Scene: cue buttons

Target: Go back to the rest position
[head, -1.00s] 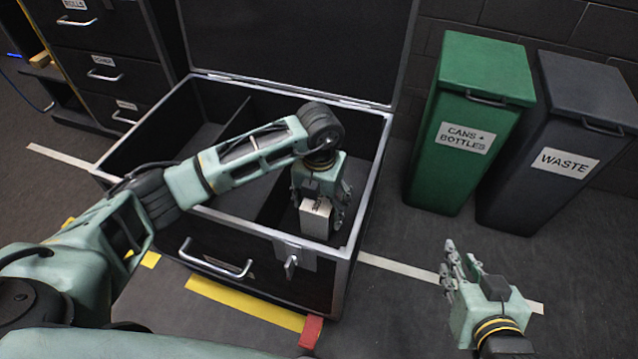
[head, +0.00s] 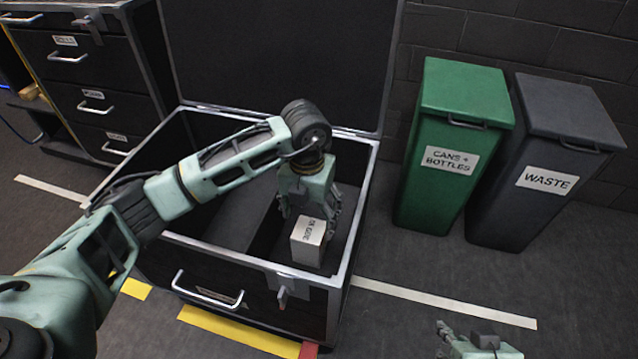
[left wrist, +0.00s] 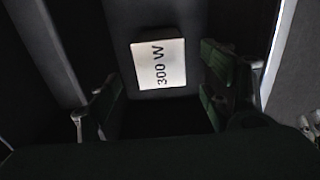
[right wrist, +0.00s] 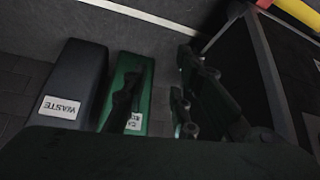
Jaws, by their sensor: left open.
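A white box (head: 307,243) with a dark printed label stands inside the open black case (head: 362,215), in its right compartment. In the left wrist view the box (left wrist: 158,63) reads "300 W". My left gripper (head: 308,212) is just above the box, inside the case. Its fingers (left wrist: 163,95) are spread, and the box shows beyond and between them, not gripped. My right gripper (head: 455,340) is at the bottom edge of the head view, partly cut off. In the right wrist view its fingers (right wrist: 158,100) are apart with nothing between them.
A green bin (head: 455,190) labelled "CANS + BOTTLES" and a dark bin (head: 535,210) labelled "WASTE" stand right of the case. The case's raised lid (head: 275,60) is behind my left arm. A drawer cabinet (head: 80,85) is at the left.

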